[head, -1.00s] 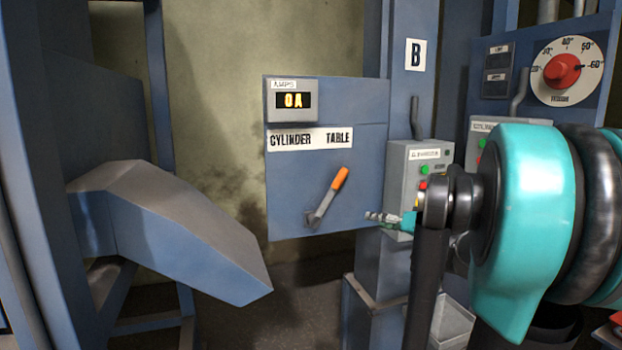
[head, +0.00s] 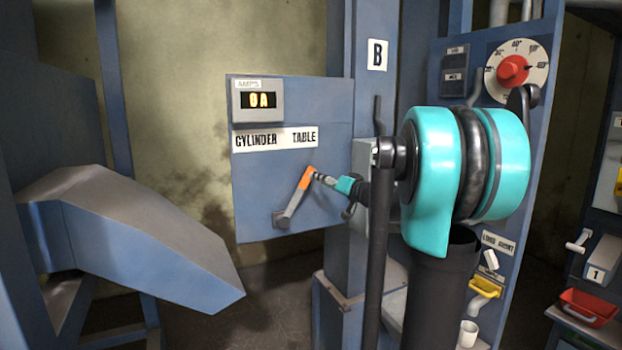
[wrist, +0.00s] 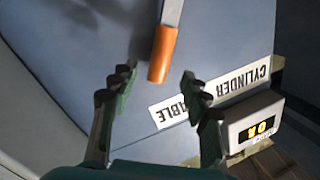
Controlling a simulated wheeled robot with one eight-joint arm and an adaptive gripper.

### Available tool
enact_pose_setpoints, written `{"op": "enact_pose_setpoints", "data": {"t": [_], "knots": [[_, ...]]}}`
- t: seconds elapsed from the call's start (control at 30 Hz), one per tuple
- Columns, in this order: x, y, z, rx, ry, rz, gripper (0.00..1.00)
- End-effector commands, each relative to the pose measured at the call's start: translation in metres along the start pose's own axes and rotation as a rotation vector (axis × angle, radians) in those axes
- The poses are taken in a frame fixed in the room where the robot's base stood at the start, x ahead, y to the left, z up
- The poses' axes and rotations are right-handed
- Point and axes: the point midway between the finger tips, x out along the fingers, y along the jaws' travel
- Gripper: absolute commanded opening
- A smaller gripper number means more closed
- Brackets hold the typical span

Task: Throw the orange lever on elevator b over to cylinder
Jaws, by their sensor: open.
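The lever with the orange handle (head: 305,179) sits on the blue panel (head: 255,185) beside the post marked B (head: 377,54). It leans up and to the right from its pivot, toward the TABLE side of the CYLINDER / TABLE label (head: 275,139). My gripper (head: 322,179) is at the handle's right side in the head view. In the wrist view my gripper (wrist: 158,80) is open, with the end of the orange handle (wrist: 163,52) between the fingertips and visible space on both sides. Whether a finger touches it I cannot tell.
An amps display (head: 258,101) reading 0A is above the label. A grey-blue chute (head: 130,225) juts out at left. A red dial (head: 513,70) is on the panel at right. My arm hides most of the control box right of the lever.

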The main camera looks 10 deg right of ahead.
Motion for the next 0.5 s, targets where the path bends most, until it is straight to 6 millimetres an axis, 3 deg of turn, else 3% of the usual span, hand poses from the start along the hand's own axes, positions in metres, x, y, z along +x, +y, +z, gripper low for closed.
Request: {"op": "enact_pose_setpoints", "data": {"t": [0.2,0.5], "knots": [[0.038,-0.001,0.001,0.0,-0.002,-0.002,0.47],[0.059,0.0,0.0,0.0,-0.001,0.0,0.47]]}}
